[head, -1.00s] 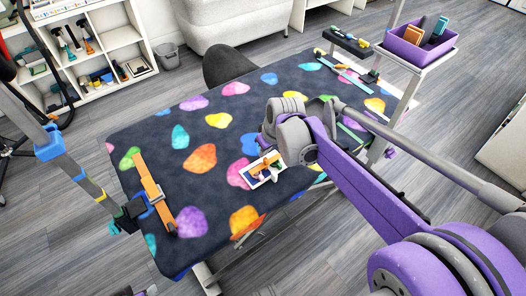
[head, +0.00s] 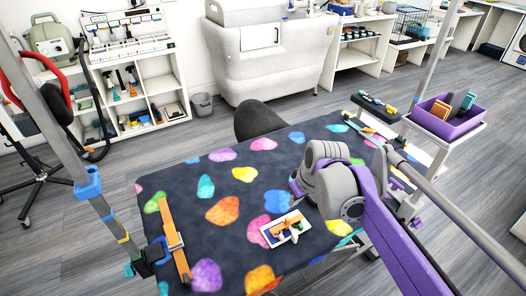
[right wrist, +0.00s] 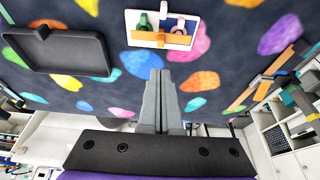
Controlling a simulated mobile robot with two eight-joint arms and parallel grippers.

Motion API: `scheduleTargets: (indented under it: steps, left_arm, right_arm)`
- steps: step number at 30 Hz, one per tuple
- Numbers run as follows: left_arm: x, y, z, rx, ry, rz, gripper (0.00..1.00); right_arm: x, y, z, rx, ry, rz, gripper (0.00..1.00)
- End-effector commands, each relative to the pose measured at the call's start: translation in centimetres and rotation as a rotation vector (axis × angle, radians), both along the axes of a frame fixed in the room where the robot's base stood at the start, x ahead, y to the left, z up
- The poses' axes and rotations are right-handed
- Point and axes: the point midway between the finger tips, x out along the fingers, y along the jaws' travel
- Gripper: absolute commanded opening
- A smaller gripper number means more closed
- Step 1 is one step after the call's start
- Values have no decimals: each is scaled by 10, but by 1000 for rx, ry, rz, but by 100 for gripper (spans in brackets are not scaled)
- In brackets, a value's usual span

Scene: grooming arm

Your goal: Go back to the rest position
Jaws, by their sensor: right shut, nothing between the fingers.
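My right arm comes in from the right in the head view, with its grey wrist (head: 325,175) above the grooming table (head: 185,215). The fingers are hidden there. In the right wrist view my right gripper (right wrist: 160,74) is shut, empty and pointing over the dark, colour-spotted table top (right wrist: 125,95). A white tray (head: 270,240) with small coloured items lies on the table near the wrist. It also shows just beyond the fingertips in the right wrist view (right wrist: 160,14). My left gripper is not in view.
A post with blue clamps (head: 88,183) stands at the table's left, near an orange strap (head: 175,245). A purple bin (head: 447,120) stands at right. A dark tray (right wrist: 60,53) shows in the right wrist view. Shelves (head: 137,90) and a grey tub (head: 270,60) stand behind.

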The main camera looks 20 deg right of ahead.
Motion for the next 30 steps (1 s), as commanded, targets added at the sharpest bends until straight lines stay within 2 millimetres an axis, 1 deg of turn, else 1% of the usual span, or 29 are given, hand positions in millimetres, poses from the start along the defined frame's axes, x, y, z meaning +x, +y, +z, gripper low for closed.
scheduleTargets:
  steps: [3, 5, 8, 11, 12, 15, 18, 21, 25, 30]
  left_arm:
    - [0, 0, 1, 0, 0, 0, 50]
    - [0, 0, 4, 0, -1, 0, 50]
    - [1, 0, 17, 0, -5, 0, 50]
    - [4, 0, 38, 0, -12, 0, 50]
    - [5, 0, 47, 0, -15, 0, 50]
    - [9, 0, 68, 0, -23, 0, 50]
    - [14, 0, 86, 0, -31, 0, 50]
    - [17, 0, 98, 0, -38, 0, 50]
    - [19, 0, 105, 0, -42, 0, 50]
    - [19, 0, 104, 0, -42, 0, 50]
  right_arm:
    - [-1, 1, 0, 0, -1, 0, 0]
    - [-5, 4, 2, -1, -3, -3, 0]
    - [-23, 18, 8, -2, -13, -15, 0]
    - [-53, 37, 13, -5, -32, -40, 0]
    - [-66, 44, 14, -6, -42, -51, 0]
    - [-98, 61, 13, -5, -68, -80, 0]
    - [-124, 72, 9, 0, -95, -106, 0]
    - [-142, 78, 4, 4, -119, -125, 0]
    - [-154, 82, -1, 8, -132, -138, 0]
    - [-156, 83, -4, 9, -135, -143, 0]
